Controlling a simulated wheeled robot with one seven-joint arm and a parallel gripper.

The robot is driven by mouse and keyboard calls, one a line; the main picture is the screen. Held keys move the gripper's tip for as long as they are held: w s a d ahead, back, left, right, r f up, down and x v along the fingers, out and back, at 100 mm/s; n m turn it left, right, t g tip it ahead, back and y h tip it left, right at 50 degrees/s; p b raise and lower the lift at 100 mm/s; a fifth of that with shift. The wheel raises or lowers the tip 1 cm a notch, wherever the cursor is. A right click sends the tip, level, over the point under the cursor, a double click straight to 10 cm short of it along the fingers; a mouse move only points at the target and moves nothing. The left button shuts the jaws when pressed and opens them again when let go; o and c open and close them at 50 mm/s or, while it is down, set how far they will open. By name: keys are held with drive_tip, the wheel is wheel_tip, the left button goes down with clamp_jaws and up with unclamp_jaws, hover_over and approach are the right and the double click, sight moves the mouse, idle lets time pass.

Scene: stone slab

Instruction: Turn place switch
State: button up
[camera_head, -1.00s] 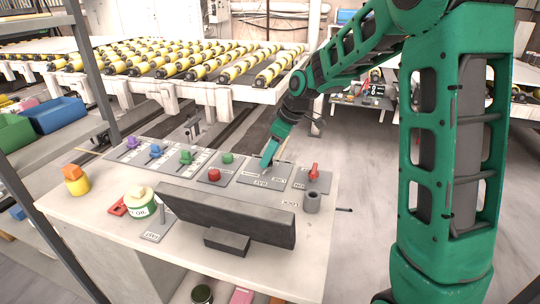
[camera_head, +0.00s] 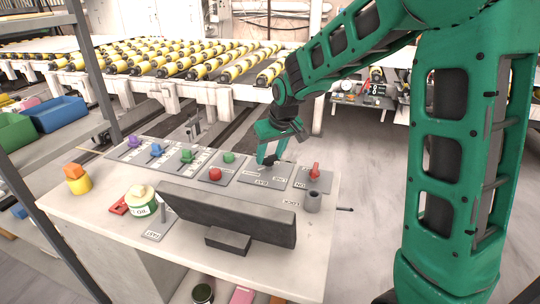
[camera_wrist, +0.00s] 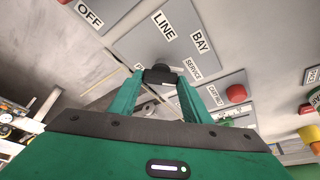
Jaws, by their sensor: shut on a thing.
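A grey plate (camera_head: 262,177) on the console carries a black knob (camera_wrist: 162,72). The wrist view shows LINE and BAY labels on the plate (camera_wrist: 152,47) around the knob. My gripper (camera_head: 267,162) reaches down to the plate from behind. In the wrist view my gripper (camera_wrist: 161,80) is shut on the black knob, with a green finger on each side. The fingers hide part of the knob, and its exact pointing direction cannot be told.
A red button (camera_head: 215,174), a green button (camera_head: 228,158) and several levers lie left. A dark panel (camera_head: 235,216) stands in front.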

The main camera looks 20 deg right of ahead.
idle(0.3)
drive_tip(key=o, duration=1.1)
drive_tip(key=shift+r, duration=0.1)
drive_tip(key=v, duration=1)
drive_tip(key=shift+s+a+r, duration=0.1)
drive_tip(key=shift+s+r, duration=0.05)
drive_tip(key=shift+r, duration=0.1)
